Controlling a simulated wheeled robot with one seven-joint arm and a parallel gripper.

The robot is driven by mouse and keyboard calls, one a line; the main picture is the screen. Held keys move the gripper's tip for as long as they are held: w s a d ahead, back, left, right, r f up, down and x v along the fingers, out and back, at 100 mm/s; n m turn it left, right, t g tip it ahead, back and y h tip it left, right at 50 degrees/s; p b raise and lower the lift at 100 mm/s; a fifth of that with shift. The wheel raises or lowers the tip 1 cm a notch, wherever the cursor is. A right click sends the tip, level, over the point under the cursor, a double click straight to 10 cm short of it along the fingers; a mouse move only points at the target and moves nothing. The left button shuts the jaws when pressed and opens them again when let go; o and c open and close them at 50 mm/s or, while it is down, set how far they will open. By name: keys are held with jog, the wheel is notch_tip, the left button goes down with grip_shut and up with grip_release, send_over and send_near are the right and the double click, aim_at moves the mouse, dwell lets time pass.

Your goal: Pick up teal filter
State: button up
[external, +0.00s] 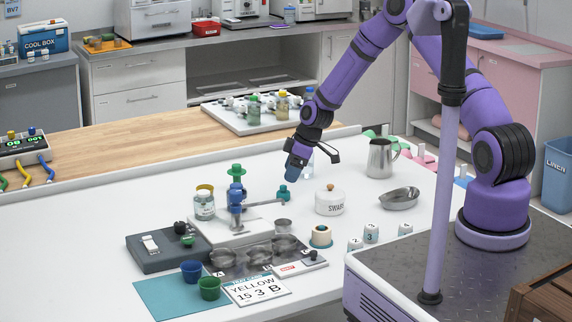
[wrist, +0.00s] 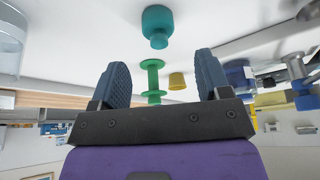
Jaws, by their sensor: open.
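The teal filter (external: 283,193) stands on the white table in the external view, a small piece with a narrower top. In the wrist view the teal filter (wrist: 157,24) shows near the top edge, apart from the fingertips. My gripper (external: 291,177) hangs tilted above the table, just above and slightly right of the filter in the external view. In the wrist view my gripper (wrist: 161,70) has its two blue fingers spread with nothing held between them. A green flanged piece (wrist: 152,75) shows between the fingers, farther off.
The green flanged piece (external: 237,172), a jar (external: 204,207) and a blue-topped stand (external: 237,197) are left of the filter. A white SWABS pot (external: 330,202) is at its right. A metal jug (external: 381,158) stands farther right.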

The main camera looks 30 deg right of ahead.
aim_at(284, 186)
jog(key=shift+x, duration=3.1)
jog(key=c, duration=1)
jog(key=shift+o, duration=0.2)
